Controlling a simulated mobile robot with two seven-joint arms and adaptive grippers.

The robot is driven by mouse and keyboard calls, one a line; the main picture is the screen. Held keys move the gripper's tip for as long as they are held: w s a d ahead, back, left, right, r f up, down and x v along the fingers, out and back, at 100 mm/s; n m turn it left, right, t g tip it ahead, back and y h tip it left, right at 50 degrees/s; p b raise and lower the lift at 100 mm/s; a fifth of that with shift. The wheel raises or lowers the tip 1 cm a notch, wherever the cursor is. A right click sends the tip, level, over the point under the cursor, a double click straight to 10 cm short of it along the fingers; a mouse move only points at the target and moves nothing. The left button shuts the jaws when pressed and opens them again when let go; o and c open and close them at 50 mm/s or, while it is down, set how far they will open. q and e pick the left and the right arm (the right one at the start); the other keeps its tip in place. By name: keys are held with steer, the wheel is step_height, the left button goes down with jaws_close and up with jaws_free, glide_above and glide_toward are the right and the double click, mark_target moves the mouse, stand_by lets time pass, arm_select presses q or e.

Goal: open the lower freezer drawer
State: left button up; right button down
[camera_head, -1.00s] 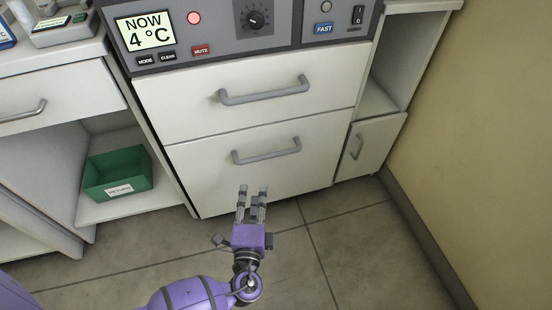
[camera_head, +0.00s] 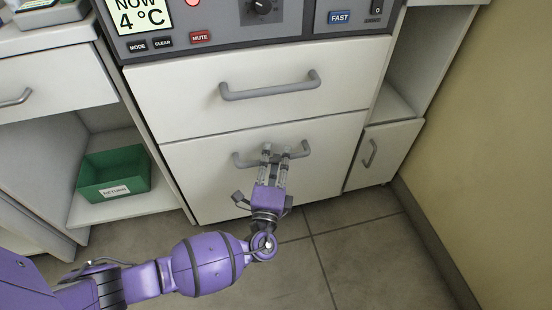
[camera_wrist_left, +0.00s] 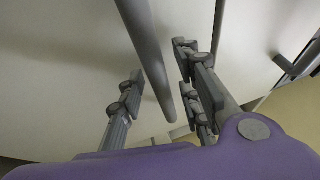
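The lower freezer drawer (camera_head: 215,180) is a white front with a grey bar handle (camera_head: 242,162), and it is closed. My right gripper is not in view.
The upper drawer (camera_head: 190,105) above is closed. The control panel (camera_head: 225,38) sits over it. A small cupboard door (camera_head: 385,150) stands at the right, beside the wall (camera_head: 480,150). A green return bin (camera_head: 115,175) is on the left shelf. The floor (camera_head: 350,250) in front is clear.

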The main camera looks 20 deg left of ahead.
arm_select(q)
jaws_close()
steer(key=shift+f, duration=0.1)
stand_by(0.3)
